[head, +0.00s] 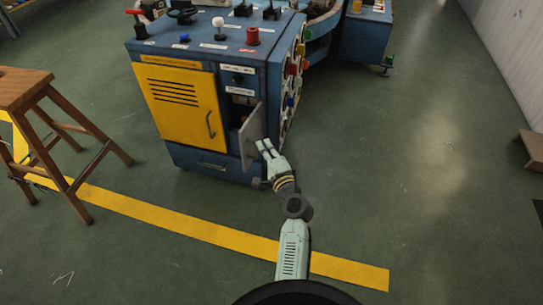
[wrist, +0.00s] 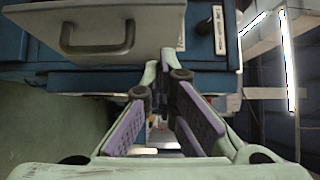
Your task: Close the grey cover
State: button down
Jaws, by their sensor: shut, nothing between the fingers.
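The grey cover (head: 251,137) is a hinged panel on the front of the blue machine (head: 215,171), right of a yellow door. It stands ajar, swung outward, with a dark opening showing behind it. In the wrist view the grey cover (wrist: 100,30) fills the upper left, with its curved handle facing me. My gripper (head: 264,147) is at the right side of the cover, close to its outer edge; I cannot tell whether it touches. In the wrist view my gripper's fingers (wrist: 166,75) are together and empty, just below the cover's lower right part.
The yellow door (head: 180,103) with a black handle is shut. Knobs and levers, among them a red knob (head: 253,37), stand on the machine's top. Coloured parts line its right side. A wooden stool (head: 45,110) stands at left.

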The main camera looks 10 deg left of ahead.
jog(key=shift+w+a+p, duration=0.2)
jog(key=shift+a+p, duration=0.05)
jog(key=shift+a, duration=0.5)
jog(key=shift+w+a+p, duration=0.2)
jog(key=shift+a, duration=0.5)
jog(key=shift+w+a+p, duration=0.2)
jog(key=shift+a+p, duration=0.05)
jog(key=shift+a, duration=0.5)
jog(key=shift+a, duration=0.15)
jog(key=shift+a, duration=0.55)
jog(key=p, duration=0.1)
send_near(216, 100)
jog(key=shift+w+a+r+m+t+h+p, duration=0.1)
jog(key=shift+w+a+m+t+h+p, duration=0.15)
jog(key=shift+w+a+h, duration=0.4)
jog(key=shift+w+a+r+m+t+h+p, duration=0.1)
jog(key=shift+w+a+m+t+h+p, duration=0.2)
jog(key=shift+a, duration=0.65)
jog(key=shift+w+a+m+t+h+p, duration=0.15)
jog(key=shift+w+a+m+h, duration=0.2)
jog(key=shift+a, duration=0.45)
jog(key=shift+w+f+m+t+h+p, duration=0.1)
jog(key=shift+w+m+t+h+p, duration=0.45)
jog(key=shift+w, duration=0.6)
jog(key=shift+h, duration=0.35)
